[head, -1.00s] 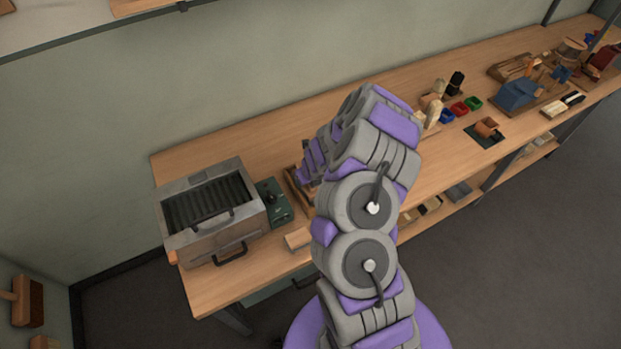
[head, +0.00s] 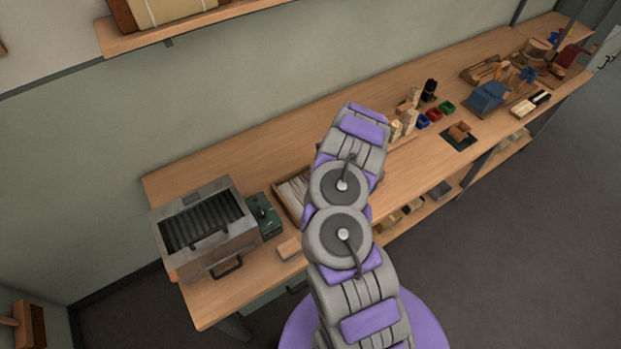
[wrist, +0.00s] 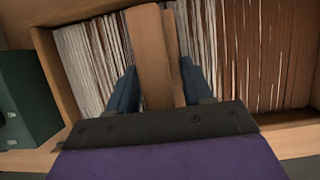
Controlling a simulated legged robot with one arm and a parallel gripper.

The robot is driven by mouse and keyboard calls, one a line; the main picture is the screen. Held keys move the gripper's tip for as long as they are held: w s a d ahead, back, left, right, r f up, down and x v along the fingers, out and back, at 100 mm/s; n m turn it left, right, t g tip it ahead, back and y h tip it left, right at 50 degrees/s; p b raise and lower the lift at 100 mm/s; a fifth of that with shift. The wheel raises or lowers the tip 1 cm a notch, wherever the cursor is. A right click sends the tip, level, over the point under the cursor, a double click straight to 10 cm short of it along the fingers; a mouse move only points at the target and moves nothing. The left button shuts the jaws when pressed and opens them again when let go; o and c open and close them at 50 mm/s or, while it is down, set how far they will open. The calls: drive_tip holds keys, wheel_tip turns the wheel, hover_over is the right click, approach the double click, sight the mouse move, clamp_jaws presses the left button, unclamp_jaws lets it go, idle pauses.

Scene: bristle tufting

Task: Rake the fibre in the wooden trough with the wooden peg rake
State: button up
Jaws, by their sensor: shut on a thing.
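The wooden trough (head: 278,204) is on the bench, partly behind my arm in the head view. In the wrist view its wooden wall (wrist: 52,75) frames rows of upright fibre, pale on the left (wrist: 92,55) and browner on the right (wrist: 270,60). My gripper (wrist: 158,88) is shut on the wooden peg rake (wrist: 150,58), whose flat wooden piece stands between the blue fingers, over the fibre. The rake's pegs are hidden, so I cannot tell how deep they reach. My gripper is hidden behind the arm in the head view.
A grey metal box with a ribbed top (head: 205,225) and a green box (head: 264,216) stand left of the trough. A small wood block (head: 288,248) lies at the bench's front edge. Coloured bins (head: 435,113) and a blue device (head: 487,97) are farther right.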

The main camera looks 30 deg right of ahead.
drive_tip(key=d+p, duration=0.7)
drive_tip(key=d, duration=0.4)
drive_tip(key=shift+w+d+r+p, duration=0.1)
drive_tip(key=shift+d+p, duration=0.25)
drive_tip(key=shift+p, duration=0.05)
drive_tip(key=d, duration=0.1)
drive_tip(key=d+b, duration=0.1)
drive_tip(key=d, duration=0.2)
drive_tip(key=shift+w+d+f, duration=0.2)
drive_tip(key=shift+d+f, duration=0.05)
drive_tip(key=shift+d+b, duration=0.3)
drive_tip(key=shift+d, duration=0.05)
drive_tip(key=shift+d+r, duration=0.15)
drive_tip(key=shift+r, duration=0.05)
drive_tip(key=shift+d+b, duration=0.25)
drive_tip(key=shift+b, duration=0.4)
drive_tip(key=shift+a+r, duration=0.1)
drive_tip(key=shift+r, duration=0.05)
drive_tip(key=a+b, duration=0.4)
drive_tip(key=a, duration=0.5)
drive_tip(key=a+b, duration=0.4)
drive_tip(key=a, duration=0.5)
drive_tip(key=a+b, duration=0.4)
drive_tip(key=a, duration=0.5)
drive_tip(key=shift+s+a+f, duration=0.25)
drive_tip(key=shift+s+a, duration=0.15)
drive_tip(key=shift+s+a+r, duration=0.1)
drive_tip(key=shift+a, duration=0.35)
